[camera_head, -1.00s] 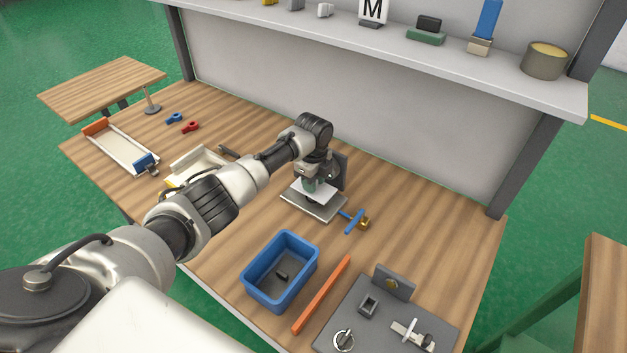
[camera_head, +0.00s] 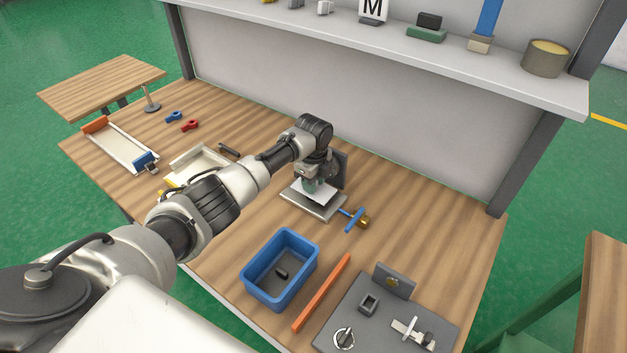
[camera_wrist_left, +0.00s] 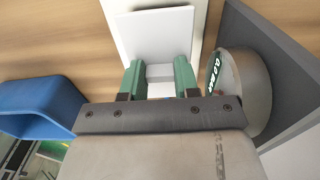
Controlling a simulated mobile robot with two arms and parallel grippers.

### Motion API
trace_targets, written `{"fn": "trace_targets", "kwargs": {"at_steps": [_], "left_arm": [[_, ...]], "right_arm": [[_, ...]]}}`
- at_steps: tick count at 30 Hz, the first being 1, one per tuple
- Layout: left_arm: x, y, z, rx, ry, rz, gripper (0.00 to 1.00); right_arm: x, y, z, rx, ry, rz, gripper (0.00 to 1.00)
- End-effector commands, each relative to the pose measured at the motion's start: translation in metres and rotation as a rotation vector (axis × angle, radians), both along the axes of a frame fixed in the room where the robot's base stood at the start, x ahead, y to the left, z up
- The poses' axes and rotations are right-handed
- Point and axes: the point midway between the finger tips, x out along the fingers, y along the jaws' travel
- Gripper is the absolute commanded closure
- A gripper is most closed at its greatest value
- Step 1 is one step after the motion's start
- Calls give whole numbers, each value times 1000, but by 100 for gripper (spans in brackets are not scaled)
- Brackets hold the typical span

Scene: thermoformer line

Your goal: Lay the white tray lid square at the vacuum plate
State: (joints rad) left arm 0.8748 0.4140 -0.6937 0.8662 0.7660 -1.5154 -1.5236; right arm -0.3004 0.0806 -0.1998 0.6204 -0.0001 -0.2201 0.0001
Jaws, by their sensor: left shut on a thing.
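The white tray lid (camera_head: 327,195) is a thin flat sheet over the grey vacuum plate (camera_head: 313,208) in the head view. My left gripper (camera_head: 312,186) points down there, partly hidden by my own wrist. In the left wrist view the green fingers (camera_wrist_left: 159,75) are shut on a pale block at the near edge of the lid (camera_wrist_left: 155,33). The lighter plate (camera_wrist_left: 114,18) shows around the lid, whose edges look slightly turned against it. I cannot tell whether the lid touches the plate. My right gripper is not in view.
A dark upright panel (camera_head: 342,168) stands at the plate's back right. A blue-handled valve (camera_head: 356,219) sits to its right. A blue bin (camera_head: 251,281), an orange bar (camera_head: 322,293) and a grey fixture board (camera_head: 372,331) lie nearer. A shelf (camera_head: 450,64) overhangs the back.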

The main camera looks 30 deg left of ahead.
Motion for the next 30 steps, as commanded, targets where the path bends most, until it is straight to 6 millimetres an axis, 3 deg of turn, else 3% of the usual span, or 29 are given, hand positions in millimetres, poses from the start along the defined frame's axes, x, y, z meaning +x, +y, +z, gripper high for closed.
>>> {"fn": "trace_targets", "kwargs": {"at_steps": [26, 27, 30], "left_arm": [[0, -1, -23, -1, -1, -1, 100], [0, 0, -22, 0, -1, -1, 63], [0, 0, -21, 0, -1, -1, 48]], "right_arm": [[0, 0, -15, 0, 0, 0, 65], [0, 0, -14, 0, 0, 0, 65], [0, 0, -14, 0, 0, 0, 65]]}}
